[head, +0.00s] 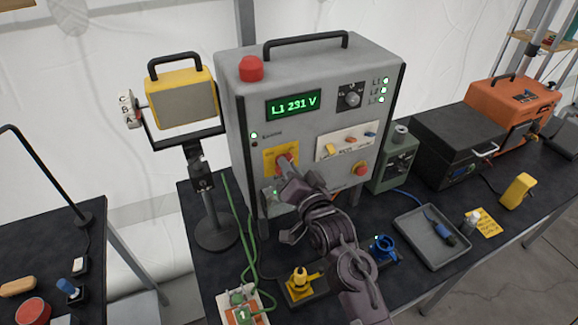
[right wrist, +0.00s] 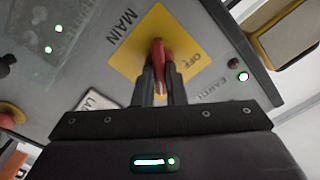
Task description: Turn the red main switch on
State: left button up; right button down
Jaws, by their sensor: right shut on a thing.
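The red main switch (head: 284,163) sits on a yellow plate (head: 270,154) on the front of the grey power cabinet (head: 310,75). In the right wrist view the red handle (right wrist: 158,54) stands across the yellow plate, which reads MAIN on one side and OFF on the other. My right gripper (right wrist: 160,82) is shut on the red handle, with one dark finger on each side of it. In the head view my right gripper (head: 285,170) reaches the switch from below and hides part of it. My left gripper is not in view.
The cabinet display (head: 293,105) reads L1 231 V, and the three lamps marked L1 to L3 are lit. Yellow (head: 300,284) and blue (head: 383,248) connectors stand on the bench below. Green cables (head: 238,235) hang at the left. A grey tray (head: 432,238) lies at the right.

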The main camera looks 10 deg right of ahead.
jog(key=shift+m, duration=0.5)
jog(key=c, duration=1.5)
grip_release()
jog(key=s+b, duration=0.1)
jog(key=s, duration=0.1)
jog(key=s+d+b, duration=0.1)
jog(key=s, duration=0.2)
jog(key=s+b, duration=0.1)
jog(key=s, duration=0.1)
jog(key=shift+s+d, duration=0.25)
jog(key=shift+s, duration=0.1)
